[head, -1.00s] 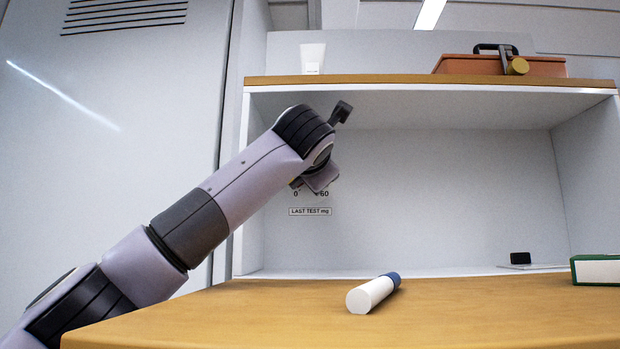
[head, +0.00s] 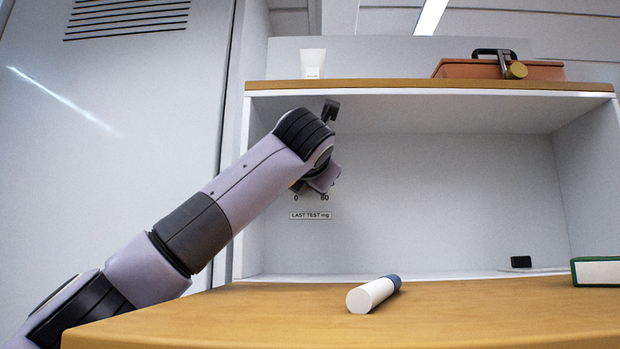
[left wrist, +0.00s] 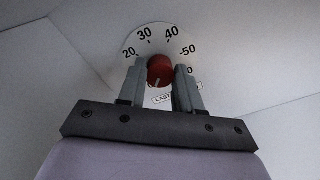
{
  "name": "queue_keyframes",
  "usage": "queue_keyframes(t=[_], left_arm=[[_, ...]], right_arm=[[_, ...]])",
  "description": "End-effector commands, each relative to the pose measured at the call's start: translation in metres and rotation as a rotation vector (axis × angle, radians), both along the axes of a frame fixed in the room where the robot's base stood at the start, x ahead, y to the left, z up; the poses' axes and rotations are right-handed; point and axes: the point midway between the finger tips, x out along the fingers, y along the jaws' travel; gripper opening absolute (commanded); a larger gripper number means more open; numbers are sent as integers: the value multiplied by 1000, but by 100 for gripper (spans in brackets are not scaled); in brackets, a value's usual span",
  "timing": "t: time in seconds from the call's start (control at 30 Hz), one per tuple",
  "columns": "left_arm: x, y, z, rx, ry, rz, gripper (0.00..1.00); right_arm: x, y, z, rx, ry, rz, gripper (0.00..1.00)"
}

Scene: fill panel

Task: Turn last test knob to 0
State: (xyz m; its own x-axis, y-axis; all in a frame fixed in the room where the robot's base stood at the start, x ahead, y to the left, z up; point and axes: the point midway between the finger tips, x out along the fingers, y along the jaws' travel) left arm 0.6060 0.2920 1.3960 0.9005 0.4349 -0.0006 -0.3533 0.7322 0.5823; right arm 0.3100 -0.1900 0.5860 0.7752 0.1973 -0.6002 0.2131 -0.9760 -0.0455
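The red last test knob (left wrist: 160,70) sits on a white round dial (left wrist: 150,37) on the back panel. In the left wrist view the numbers 20, 30, 40 and 50 show around it, and a pale mark is on the knob's lower part. My left gripper (left wrist: 160,80) has one finger on each side of the knob, close against it, and looks shut on it. In the head view my left gripper (head: 318,183) hides the knob and most of the dial. Only the 0 and 60 show, above the LAST TEST mg label (head: 310,215). My right gripper is not in view.
A white bottle with a blue cap (head: 373,294) lies on the wooden table (head: 230,310). A green and white box (head: 597,271) and a small black object (head: 520,262) are at the right.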

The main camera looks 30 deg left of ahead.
Motion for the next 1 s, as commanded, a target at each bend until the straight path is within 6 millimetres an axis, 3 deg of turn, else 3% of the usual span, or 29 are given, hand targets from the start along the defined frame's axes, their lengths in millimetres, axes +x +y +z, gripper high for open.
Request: queue_keyframes(t=[0.03,0.07,0.43,0.8,1.0], left_arm=[[0,0,0,0,1,-1,50],[0,0,0,0,1,-1,58],[-4,-2,0,2,-1,-1,58],[-54,-26,-1,1,-2,-2,58],[-65,-31,0,-1,-1,-1,58]], right_arm=[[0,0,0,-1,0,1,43],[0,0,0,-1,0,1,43],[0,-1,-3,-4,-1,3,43],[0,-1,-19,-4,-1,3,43],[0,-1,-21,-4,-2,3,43]])
